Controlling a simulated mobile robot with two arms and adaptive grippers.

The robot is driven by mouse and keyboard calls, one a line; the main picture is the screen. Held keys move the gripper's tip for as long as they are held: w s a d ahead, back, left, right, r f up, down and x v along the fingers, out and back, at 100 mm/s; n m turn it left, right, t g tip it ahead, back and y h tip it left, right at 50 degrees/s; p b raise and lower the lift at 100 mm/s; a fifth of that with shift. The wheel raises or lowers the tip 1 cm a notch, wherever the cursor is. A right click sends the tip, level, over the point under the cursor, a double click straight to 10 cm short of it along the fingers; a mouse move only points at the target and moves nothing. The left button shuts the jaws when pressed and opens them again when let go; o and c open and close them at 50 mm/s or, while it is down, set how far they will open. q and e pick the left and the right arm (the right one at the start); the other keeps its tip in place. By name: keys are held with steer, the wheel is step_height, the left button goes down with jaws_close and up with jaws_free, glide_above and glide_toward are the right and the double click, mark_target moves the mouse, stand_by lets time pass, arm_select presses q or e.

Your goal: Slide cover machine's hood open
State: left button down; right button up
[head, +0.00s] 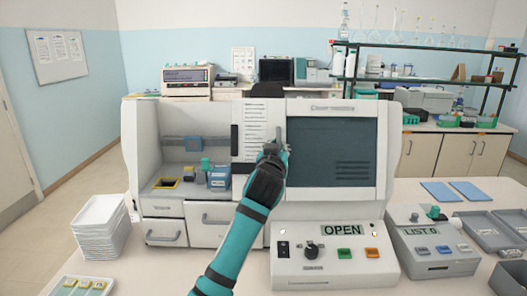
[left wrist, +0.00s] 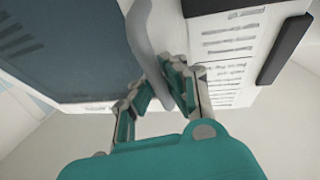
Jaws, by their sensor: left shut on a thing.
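The cover machine (head: 190,112) stands on the white table. Its hood (head: 335,150), a panel with a dark window, covers the right part of the front; the left bay is uncovered. A grey curved handle (left wrist: 150,35) stands out at the hood's left edge. My left gripper (head: 279,148) is at this handle, and in the left wrist view its fingers (left wrist: 168,88) are shut on it. The arm hides part of the machine's lower middle. The control box (head: 292,268) in front shows "OPEN" on its display. My right gripper is not in view.
A stack of white trays (head: 100,228) stands left of the machine. A second control box reading "LIST 0" (head: 425,252) and grey trays (head: 480,232) are at right. Two blue sheets (head: 441,192) lie behind them. A narrow printed panel (head: 258,125) adjoins the hood.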

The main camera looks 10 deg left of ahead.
arm_select(q)
steer(key=shift+w+d, duration=0.1)
steer(key=shift+d, duration=0.5)
steer(key=c, duration=1.6)
jaws_free()
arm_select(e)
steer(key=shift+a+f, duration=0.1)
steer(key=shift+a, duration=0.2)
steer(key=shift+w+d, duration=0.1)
arm_select(q)
steer(key=s, duration=1.2)
steer(key=shift+d, duration=0.3)
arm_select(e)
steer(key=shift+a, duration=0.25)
arm_select(q)
steer(key=shift+s+f, duration=0.1)
